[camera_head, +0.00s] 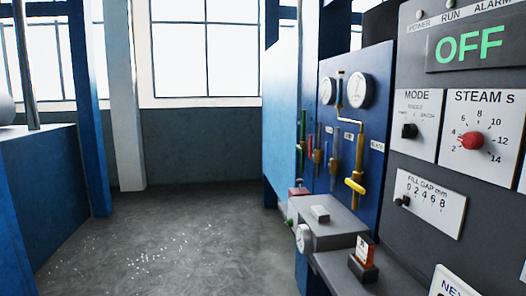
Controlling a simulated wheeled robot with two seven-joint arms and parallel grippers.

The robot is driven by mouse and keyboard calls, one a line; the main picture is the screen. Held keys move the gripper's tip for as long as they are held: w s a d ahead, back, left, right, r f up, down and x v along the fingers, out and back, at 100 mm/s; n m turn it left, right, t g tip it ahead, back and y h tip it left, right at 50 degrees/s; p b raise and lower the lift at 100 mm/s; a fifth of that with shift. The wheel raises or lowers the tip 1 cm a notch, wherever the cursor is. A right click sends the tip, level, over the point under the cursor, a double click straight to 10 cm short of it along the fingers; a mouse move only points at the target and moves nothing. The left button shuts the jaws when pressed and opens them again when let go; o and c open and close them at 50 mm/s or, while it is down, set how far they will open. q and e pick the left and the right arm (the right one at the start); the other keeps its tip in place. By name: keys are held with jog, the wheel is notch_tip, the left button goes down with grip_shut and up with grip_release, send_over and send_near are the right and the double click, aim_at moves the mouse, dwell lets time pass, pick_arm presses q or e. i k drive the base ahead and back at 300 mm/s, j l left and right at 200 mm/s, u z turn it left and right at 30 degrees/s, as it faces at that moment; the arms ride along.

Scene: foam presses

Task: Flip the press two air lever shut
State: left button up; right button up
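A blue valve panel (372,215) stands right of centre with two round white gauges, one of them the larger gauge (361,90). A yellow pipe runs down to a yellow handle (355,184). The small labels are too small to read, so I cannot tell which lever is the air lever or which press this is. Neither of my grippers is in view.
A grey control panel (428,172) at right shows a green "OFF" display (467,47), a red steam knob (471,141) and a mode knob. A grey box (325,218) and ledge jut out below the valves. Open concrete floor (170,240) with white specks lies left.

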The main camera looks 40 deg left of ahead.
aim_at(327, 166)
jog(key=i+j+u, duration=0.65)
jog(key=i+j, duration=0.05)
jog(key=j, duration=0.1)
